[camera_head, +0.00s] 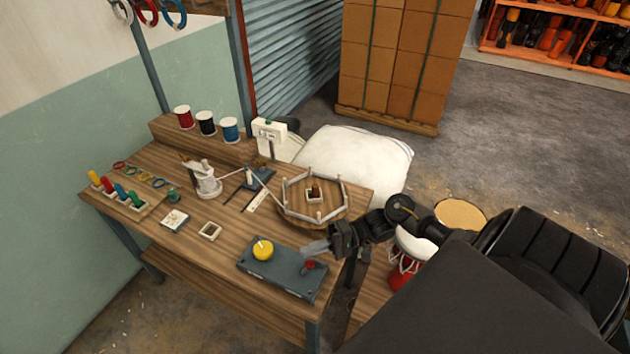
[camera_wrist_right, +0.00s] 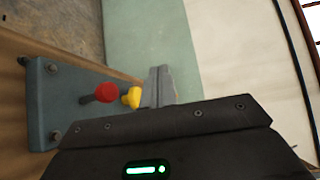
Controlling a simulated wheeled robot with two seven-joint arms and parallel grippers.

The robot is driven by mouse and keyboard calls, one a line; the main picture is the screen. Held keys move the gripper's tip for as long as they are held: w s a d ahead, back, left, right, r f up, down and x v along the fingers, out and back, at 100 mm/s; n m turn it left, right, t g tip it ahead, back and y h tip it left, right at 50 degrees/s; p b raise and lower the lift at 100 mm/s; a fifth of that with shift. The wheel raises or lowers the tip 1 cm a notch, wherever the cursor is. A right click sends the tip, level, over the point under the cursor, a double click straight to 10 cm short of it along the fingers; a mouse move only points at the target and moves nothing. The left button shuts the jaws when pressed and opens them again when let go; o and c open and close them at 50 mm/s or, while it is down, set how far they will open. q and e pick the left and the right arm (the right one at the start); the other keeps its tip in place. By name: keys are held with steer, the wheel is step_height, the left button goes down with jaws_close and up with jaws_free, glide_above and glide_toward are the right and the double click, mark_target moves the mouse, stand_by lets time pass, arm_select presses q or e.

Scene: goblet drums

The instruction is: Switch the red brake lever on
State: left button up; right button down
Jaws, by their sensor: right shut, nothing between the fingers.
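The red brake lever (camera_head: 309,265) is a short lever with a round red knob. It stands at the right end of a dark grey-blue panel (camera_head: 282,282) on the table's front edge. In the right wrist view the red knob (camera_wrist_right: 106,92) sits on a dark stem above the panel (camera_wrist_right: 62,112). My right gripper (camera_head: 306,249) is shut and empty, just above and behind the lever, apparently apart from it. Its shut fingers show in the wrist view (camera_wrist_right: 160,88). My left gripper is not in view.
A yellow mushroom button (camera_head: 263,249) stands on the panel's left part. Behind the gripper is an eight-sided frame (camera_head: 314,200) on a round wooden base. Small trays, spools (camera_head: 206,123) and coloured pegs (camera_head: 115,188) occupy the rest of the table (camera_head: 190,265), whose front left is clear.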

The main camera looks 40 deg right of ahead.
steer(key=s+a+r, duration=0.6)
steer(key=s, duration=0.2)
steer(key=shift+s+a, duration=0.15)
steer(key=shift+s, duration=0.25)
